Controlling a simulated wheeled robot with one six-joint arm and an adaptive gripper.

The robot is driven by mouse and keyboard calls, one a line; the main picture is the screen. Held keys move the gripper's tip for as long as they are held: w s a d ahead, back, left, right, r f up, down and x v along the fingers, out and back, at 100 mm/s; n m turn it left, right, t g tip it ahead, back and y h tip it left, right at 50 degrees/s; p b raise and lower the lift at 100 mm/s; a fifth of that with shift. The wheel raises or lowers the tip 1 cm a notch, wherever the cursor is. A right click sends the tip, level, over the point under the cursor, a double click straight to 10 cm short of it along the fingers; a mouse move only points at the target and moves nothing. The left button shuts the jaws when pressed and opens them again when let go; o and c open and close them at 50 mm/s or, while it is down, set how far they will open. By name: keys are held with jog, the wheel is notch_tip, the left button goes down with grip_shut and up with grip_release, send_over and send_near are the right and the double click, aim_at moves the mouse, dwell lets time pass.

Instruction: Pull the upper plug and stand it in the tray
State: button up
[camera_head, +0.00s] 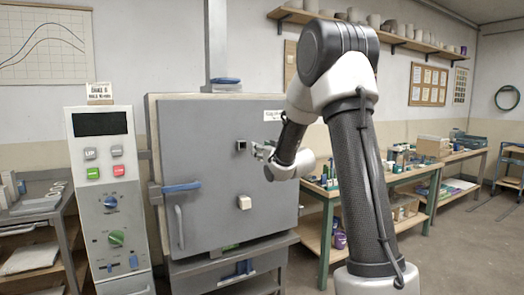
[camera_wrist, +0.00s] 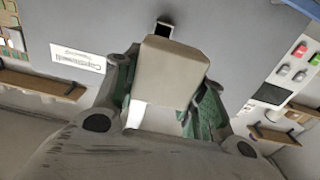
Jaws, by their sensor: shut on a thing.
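My gripper (camera_head: 262,152) is in front of the upper half of the grey kiln door. In the wrist view my gripper (camera_wrist: 165,100) is shut on a cream block-shaped plug (camera_wrist: 172,70), with a green-padded finger on each side. A dark square hole (camera_head: 241,146) shows in the door just left of my gripper, and it also shows behind the plug in the wrist view (camera_wrist: 164,29). The plug overlaps the hole there, so I cannot tell how far apart they are. The lower plug (camera_head: 244,203) sits in the door. I cannot make out the tray for certain.
The door has a blue handle (camera_head: 181,187) at left. A control panel (camera_head: 107,195) stands left of the kiln. A workbench (camera_head: 331,193) with small containers is at right, and a wall shelf (camera_head: 350,25) above.

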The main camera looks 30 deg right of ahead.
jog(key=s, duration=0.8)
jog(key=shift+s+d, duration=0.2)
dwell(0.7)
